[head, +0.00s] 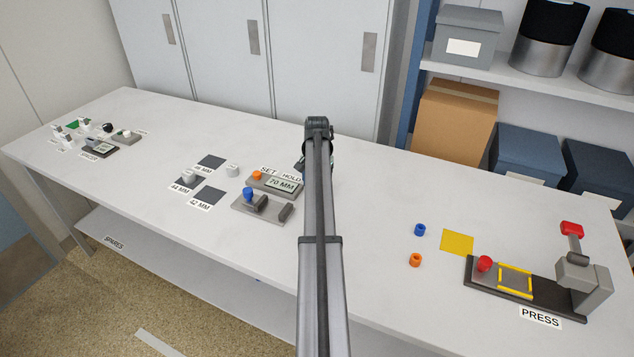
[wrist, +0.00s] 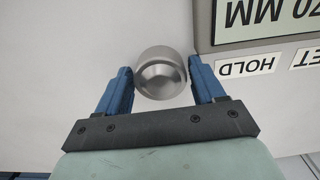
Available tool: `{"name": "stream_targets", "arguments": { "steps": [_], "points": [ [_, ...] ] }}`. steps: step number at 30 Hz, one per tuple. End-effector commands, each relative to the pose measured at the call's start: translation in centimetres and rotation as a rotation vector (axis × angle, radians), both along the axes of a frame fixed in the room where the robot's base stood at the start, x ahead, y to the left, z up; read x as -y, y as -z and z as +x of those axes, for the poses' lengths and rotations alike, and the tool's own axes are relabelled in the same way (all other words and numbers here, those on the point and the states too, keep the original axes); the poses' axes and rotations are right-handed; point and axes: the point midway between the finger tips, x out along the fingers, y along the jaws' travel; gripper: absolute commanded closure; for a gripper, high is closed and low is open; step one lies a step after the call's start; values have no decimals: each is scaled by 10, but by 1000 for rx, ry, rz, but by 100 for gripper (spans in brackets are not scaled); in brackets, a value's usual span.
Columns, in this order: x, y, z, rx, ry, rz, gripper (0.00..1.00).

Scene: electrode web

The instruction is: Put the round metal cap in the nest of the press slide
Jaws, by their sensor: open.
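The round metal cap (wrist: 160,74) shows in the wrist view as a shiny silver disc with a rounded centre. My gripper (wrist: 160,70) is open, with one blue finger on each side of the cap. I cannot tell whether either finger touches it. In the head view my arm hides the cap and most of my gripper. The press (head: 584,285) stands at the right end of the bench on a dark base (head: 549,296). A yellow-edged square on that base, by a red knob (head: 484,264), appears to be the slide's nest; it looks empty.
A gauge (head: 277,184) reading 70 MM stands beside the cap, close to my gripper. White cylinders (head: 233,170) and dark squares lie left of it.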

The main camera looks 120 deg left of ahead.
Motion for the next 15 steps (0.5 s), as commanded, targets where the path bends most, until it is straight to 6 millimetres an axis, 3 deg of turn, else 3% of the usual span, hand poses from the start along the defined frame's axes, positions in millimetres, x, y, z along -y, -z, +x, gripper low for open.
{"name": "stream_targets", "arguments": {
  "steps": [8,15],
  "points": [
    [0,-18,0,-1,0,1,32],
    [-1,-62,0,-1,0,2,32]
  ]
}}
